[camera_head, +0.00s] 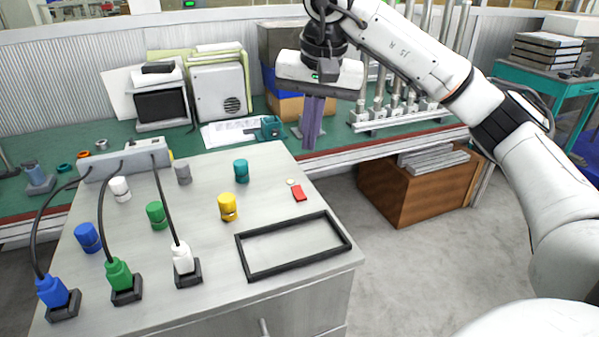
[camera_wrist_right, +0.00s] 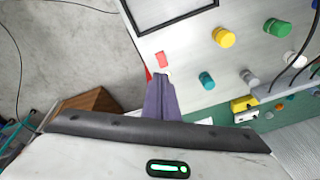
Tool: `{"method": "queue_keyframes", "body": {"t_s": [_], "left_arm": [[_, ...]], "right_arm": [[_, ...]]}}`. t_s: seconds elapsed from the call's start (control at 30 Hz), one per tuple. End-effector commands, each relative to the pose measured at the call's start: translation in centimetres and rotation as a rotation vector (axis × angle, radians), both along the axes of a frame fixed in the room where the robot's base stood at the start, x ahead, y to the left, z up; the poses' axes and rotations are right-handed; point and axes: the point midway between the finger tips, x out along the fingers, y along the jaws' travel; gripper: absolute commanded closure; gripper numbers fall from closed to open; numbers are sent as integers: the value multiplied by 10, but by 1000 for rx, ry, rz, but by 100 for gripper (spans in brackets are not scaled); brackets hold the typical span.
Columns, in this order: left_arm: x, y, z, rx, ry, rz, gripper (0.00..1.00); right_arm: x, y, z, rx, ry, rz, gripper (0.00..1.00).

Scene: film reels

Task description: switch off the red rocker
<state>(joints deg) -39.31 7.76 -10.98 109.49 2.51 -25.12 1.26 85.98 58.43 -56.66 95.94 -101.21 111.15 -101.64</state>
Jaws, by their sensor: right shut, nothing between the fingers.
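The red rocker (camera_head: 299,193) is a small red block on the pale cabinet top, near its right edge. A small pale round spot sits just behind it. In the right wrist view the rocker (camera_wrist_right: 162,58) shows just beyond my fingertips. Which way it is tipped is too small to tell. My right gripper (camera_head: 309,147) points down with its purple fingers shut and empty. It is above and behind the rocker, apart from it. In the right wrist view the closed fingertips (camera_wrist_right: 161,76) show at the middle. My left gripper is not in view.
A black rectangular frame (camera_head: 241,255) lies in front of the rocker. A yellow cylinder (camera_head: 228,207) and a teal cylinder (camera_head: 241,171) stand to its left. Further left, several cabled plugs run to a grey power strip (camera_head: 130,158). Right of the cabinet is open floor.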

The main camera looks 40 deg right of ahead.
Motion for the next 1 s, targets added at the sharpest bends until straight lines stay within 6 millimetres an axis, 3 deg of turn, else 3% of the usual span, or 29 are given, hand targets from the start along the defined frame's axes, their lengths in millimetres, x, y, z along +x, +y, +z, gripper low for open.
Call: {"method": "queue_keyframes", "body": {"t_s": [0.8, 1.0], "left_arm": [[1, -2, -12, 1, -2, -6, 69], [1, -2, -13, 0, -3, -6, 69]], "right_arm": [[23, -4, 5, 411, -89, -1877, 100], [27, -5, 7, 484, -115, -2279, 100]]}}
